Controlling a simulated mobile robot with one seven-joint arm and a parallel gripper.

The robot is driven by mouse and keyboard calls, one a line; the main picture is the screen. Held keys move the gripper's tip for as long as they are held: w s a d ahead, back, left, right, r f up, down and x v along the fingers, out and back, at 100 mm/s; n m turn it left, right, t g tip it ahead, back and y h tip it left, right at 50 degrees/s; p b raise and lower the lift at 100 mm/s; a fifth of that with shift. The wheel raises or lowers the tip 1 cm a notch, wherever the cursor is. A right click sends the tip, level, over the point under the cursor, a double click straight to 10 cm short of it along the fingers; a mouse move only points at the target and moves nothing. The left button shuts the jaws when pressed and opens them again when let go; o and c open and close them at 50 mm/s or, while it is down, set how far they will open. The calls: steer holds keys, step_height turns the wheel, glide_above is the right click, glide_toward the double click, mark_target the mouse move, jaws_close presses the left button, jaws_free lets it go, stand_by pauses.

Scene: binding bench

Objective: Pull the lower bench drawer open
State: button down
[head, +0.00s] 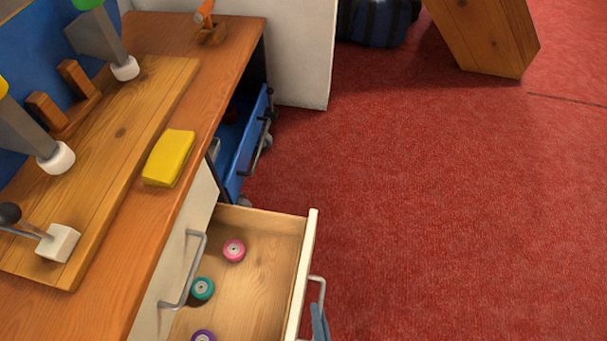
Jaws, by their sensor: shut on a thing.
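The lower bench drawer (311,232) stands well out from the bench, with its pale wooden inside in view. Its metal handle (321,283) is on the outer face of the white front. My gripper (319,322) shows only in part at the bottom edge, as a blue-grey finger at this handle. It is shut on the handle; most of it is outside the picture. Above the open drawer, the upper drawer (176,252) is closed, with its own metal handle (203,262).
Pink (234,250), teal (202,288) and purple (203,336) spools lie in the open drawer. The wooden benchtop (226,62) carries a yellow block (169,157) and tools. A blue cart (240,150) stands behind the drawer. The red carpet (430,210) to the right is clear.

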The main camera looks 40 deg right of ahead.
steer(key=shift+s+d, duration=0.1)
steer(key=shift+s, duration=0.15)
steer(key=c, duration=0.9)
jaws_free()
steer(key=p+v, duration=0.4)
steer(key=v, duration=0.9)
